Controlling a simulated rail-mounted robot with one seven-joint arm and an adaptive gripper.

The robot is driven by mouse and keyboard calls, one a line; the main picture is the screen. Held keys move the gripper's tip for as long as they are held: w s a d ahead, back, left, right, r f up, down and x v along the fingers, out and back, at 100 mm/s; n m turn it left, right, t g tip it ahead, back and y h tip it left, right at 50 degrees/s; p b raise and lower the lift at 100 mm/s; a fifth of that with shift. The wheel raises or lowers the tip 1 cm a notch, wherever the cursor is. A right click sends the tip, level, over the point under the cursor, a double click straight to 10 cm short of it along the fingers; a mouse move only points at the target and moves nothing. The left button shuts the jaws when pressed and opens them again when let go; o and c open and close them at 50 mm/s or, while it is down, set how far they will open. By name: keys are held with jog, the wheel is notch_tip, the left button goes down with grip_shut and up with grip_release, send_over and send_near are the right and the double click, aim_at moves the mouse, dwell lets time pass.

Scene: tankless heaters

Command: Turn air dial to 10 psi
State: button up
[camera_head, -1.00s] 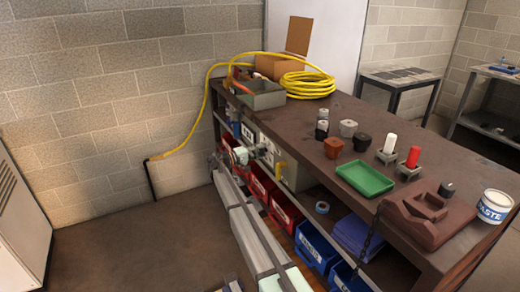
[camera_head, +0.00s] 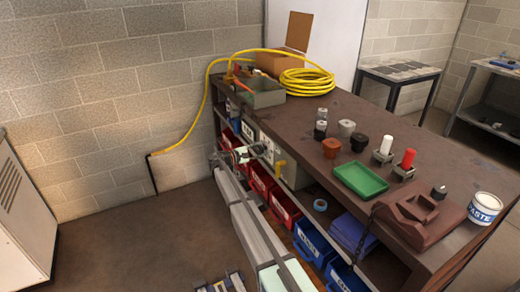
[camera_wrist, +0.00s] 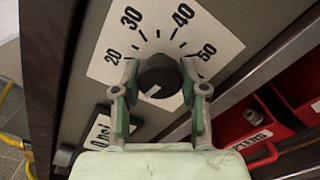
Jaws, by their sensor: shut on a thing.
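The air dial is a round black knob (camera_wrist: 159,80) with a white mark, set in a white scale plate (camera_wrist: 112,64) in the wrist view. The plate reads 20, 30, 40 and what looks like 50 or 60. The white mark sits at the knob's lower left. My gripper (camera_wrist: 158,86) has its grey-green fingers on both sides of the knob and is shut on it. In the head view my gripper (camera_head: 243,153) is at the bench's front side, too small for detail.
Red bins (camera_head: 283,207) and blue bins (camera_head: 312,243) fill the shelf beneath the bench top (camera_head: 300,120). A red bin (camera_wrist: 250,128) is right of my gripper in the wrist view. A yellow hose (camera_head: 305,82) lies coiled on the bench.

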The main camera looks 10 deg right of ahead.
dwell(0.4)
jog(key=o, duration=1.1)
jog(key=shift+d, duration=0.1)
jog(key=v, duration=1.2)
